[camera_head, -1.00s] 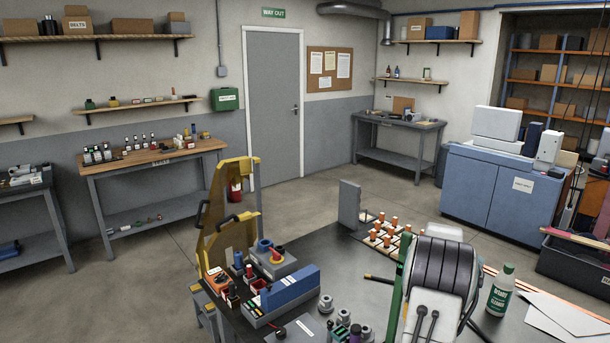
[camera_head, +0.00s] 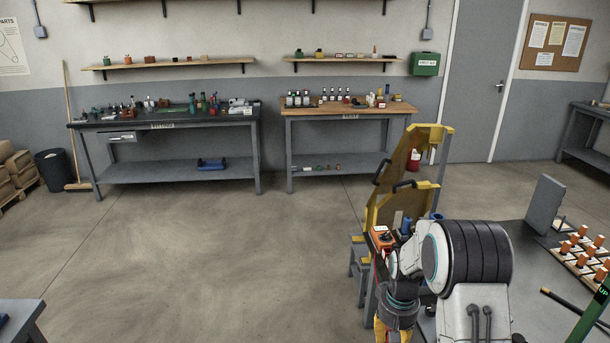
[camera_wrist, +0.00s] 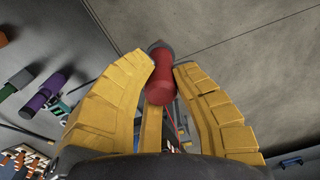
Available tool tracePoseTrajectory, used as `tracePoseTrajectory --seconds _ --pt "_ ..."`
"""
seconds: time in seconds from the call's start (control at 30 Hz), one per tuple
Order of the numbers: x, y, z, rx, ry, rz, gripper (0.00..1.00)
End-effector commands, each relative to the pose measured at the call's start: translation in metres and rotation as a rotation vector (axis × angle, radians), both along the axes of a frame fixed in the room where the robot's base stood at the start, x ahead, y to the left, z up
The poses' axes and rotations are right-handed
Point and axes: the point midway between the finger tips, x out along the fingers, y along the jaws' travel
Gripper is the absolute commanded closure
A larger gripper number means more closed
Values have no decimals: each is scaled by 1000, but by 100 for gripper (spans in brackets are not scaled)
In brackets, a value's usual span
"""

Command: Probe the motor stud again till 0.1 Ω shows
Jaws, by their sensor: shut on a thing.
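My gripper (camera_wrist: 164,75) is shut on a red probe (camera_wrist: 160,82) in the wrist view. The probe is a red cylinder with a dark end pointing away from me, and a thin red lead shows behind it. In the head view my gripper (camera_head: 390,334) hangs at the bottom edge, left of the bench, and the probe is not clear there. An orange meter-like box (camera_head: 382,239) stands on the bench corner, partly behind my arm; its reading cannot be made out. I cannot pick out the motor stud in either view.
Orange-topped parts (camera_head: 580,245) and a grey upright plate (camera_head: 544,204) are at right. Open floor (camera_head: 220,250) lies to the left.

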Motion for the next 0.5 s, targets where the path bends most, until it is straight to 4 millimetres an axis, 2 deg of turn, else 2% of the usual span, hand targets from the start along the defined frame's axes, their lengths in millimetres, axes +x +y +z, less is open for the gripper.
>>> tracePoseTrajectory --seconds 0.03,0.2,0.5 --pt "1 13 -2 0 0 29 100" --pt "2 36 -3 0 0 82 100" --pt "2 44 -3 0 0 102 100"
